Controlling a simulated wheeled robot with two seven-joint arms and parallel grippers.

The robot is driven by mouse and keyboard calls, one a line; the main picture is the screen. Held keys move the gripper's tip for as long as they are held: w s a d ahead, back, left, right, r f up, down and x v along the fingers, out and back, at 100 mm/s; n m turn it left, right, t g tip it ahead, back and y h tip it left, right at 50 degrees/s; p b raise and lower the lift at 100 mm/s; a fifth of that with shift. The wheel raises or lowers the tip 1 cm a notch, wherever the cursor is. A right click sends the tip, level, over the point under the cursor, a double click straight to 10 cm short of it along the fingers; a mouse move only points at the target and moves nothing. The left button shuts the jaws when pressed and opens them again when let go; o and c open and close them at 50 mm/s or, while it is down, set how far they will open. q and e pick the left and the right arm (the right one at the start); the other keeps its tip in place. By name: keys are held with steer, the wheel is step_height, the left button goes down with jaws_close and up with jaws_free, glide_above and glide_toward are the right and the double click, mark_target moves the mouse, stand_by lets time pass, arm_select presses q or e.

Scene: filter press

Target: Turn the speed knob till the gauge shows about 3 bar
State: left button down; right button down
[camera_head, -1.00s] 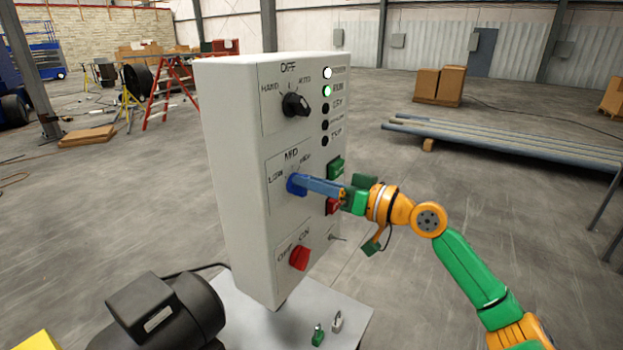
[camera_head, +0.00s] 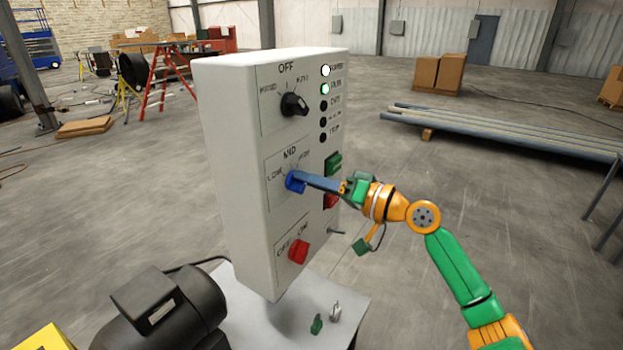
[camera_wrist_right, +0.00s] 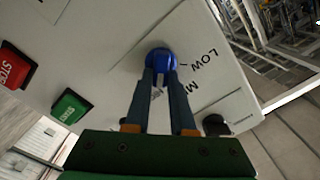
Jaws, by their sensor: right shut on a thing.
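The blue speed knob (camera_head: 294,183) is on the middle plate of the white control box, below the MID mark and between LOW and a partly covered label. My right gripper (camera_head: 299,179) reaches in from the right and is shut on the knob. In the right wrist view its two fingers (camera_wrist_right: 163,75) clasp the sides of the blue knob (camera_wrist_right: 161,56). Which mark the knob points to is unclear. No gauge shows in either view. My left gripper is not in view.
The white box (camera_head: 231,150) also carries a black selector knob (camera_head: 294,104), a red OFF/ON switch (camera_head: 298,251), a green button (camera_head: 333,163) and a red button (camera_head: 331,200) close to my gripper. The top two lamps are lit. A black motor (camera_head: 170,310) sits at the lower left.

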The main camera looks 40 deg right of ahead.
steer(key=c, duration=0.8)
jaws_free()
steer(key=shift+o, duration=0.2)
steer(key=shift+w+a, duration=0.1)
steer(key=b+v, duration=0.4)
steer(key=v, duration=0.3)
